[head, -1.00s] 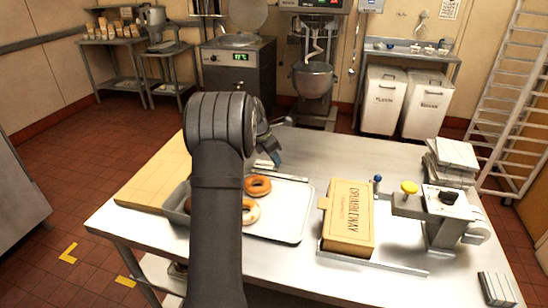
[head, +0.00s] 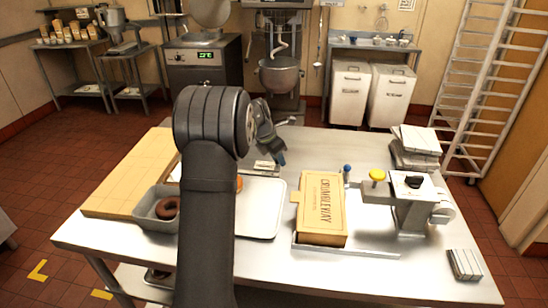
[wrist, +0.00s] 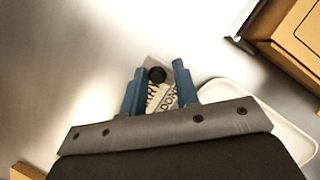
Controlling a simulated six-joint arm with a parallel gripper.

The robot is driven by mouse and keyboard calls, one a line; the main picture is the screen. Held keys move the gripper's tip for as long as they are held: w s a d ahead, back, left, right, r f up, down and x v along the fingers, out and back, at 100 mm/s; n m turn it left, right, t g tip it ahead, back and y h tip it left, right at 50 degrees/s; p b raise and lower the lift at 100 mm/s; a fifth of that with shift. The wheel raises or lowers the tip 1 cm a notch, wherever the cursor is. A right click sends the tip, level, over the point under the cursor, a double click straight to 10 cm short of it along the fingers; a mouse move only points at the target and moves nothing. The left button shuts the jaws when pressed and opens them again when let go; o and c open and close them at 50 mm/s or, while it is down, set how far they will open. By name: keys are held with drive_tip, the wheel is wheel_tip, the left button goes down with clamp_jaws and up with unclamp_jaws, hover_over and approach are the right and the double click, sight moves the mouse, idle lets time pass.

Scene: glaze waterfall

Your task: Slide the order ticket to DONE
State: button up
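A small grey plate with a round black knob (wrist: 157,75) lies on the table beyond my fingertips in the wrist view. White label pieces with black lettering, one seemingly reading DONE (wrist: 168,98), show between the fingers. My gripper (wrist: 158,78) has two blue fingers set apart, with the knob in line with the gap; contact cannot be told. In the head view my gripper (head: 279,157) is low over the back of the table, beside a small pale piece (head: 264,166). The order ticket itself cannot be clearly made out.
A white tray (head: 262,222) and a grey pan with a chocolate doughnut (head: 167,207) are partly behind my arm. A yellow Crumbleway box (head: 322,207) and a machine with a yellow knob (head: 377,175) stand right.

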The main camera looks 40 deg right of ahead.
drive_tip(key=shift+o, duration=0.9)
drive_tip(key=shift+a+r, duration=0.15)
drive_tip(key=shift+r, duration=0.1)
drive_tip(key=v, duration=1.7)
